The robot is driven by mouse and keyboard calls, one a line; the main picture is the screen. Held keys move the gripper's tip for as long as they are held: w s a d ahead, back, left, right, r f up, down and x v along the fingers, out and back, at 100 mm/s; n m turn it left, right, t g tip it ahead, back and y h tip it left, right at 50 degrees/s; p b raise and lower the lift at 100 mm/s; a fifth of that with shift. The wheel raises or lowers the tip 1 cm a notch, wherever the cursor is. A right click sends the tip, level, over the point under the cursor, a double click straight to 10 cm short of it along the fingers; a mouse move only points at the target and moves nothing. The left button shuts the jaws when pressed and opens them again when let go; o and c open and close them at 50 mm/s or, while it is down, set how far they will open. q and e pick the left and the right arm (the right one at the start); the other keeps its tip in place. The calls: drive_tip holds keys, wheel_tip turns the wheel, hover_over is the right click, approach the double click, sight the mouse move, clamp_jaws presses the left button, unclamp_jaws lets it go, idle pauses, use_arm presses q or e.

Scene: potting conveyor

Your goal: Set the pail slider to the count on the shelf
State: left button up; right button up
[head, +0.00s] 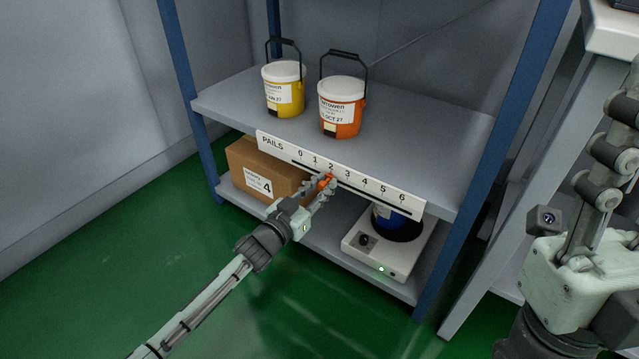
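A yellow pail (284,90) and an orange pail (341,106), both with white lids and black handles, stand upright on the upper shelf (430,125). The white PAILS scale (405,204), marked 0 to 6, runs along the shelf's front edge. The small orange slider (326,183) is in its slot just below the 2. My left gripper (325,185) is at the slider, with its fingertips on either side of it and no clear gap; the fingers partly hide it. My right gripper (610,140) is at the right edge, away from the scale, partly cut off.
On the lower shelf are a cardboard box (245,160) labelled 4 and a white device (375,254) with a black knob, a green light and a blue container (385,217) on it. Blue posts (500,140) frame the shelf. A pale bench (612,30) stands at right.

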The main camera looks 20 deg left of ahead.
use_arm(q)
drive_tip(key=o, duration=0.4)
drive_tip(key=shift+r, duration=0.1)
drive_tip(key=v, duration=1.2)
